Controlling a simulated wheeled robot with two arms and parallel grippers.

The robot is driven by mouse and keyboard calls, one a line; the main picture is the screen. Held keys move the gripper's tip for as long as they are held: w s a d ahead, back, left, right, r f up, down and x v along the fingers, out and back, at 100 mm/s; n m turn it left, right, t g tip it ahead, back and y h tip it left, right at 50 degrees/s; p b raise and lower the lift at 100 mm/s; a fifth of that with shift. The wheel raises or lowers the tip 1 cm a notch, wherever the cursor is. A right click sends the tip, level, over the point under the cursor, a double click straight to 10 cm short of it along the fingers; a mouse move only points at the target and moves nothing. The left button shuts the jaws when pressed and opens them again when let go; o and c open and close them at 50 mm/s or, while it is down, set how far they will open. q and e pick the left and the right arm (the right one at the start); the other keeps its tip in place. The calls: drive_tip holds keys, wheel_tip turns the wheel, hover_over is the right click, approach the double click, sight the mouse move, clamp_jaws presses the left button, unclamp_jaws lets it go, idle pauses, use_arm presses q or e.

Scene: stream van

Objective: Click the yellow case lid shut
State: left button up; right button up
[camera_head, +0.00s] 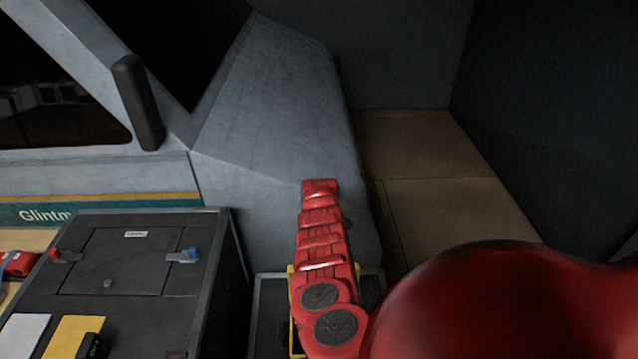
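Narrow yellow edges (292,291) show on both sides of a red segmented form with two grey round discs. They may belong to the yellow case, but most of what lies between them is covered. I cannot tell whether a lid is there, or whether it is open or shut. I cannot tell for sure whether the segmented red form is part of my arm. A large, smooth red shape fills the lower right and looks like part of my own body. I can make out no gripper fingers.
A dark cabinet (204,291) with a top hatch (122,262) stands at the lower left. The hatch has red and blue catches at its sides. A yellow flat piece (70,333) and a pale one (22,335) lie in front. Bare brown floor (435,205) shows behind right.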

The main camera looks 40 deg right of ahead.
clamp_jaws()
idle(1.3)
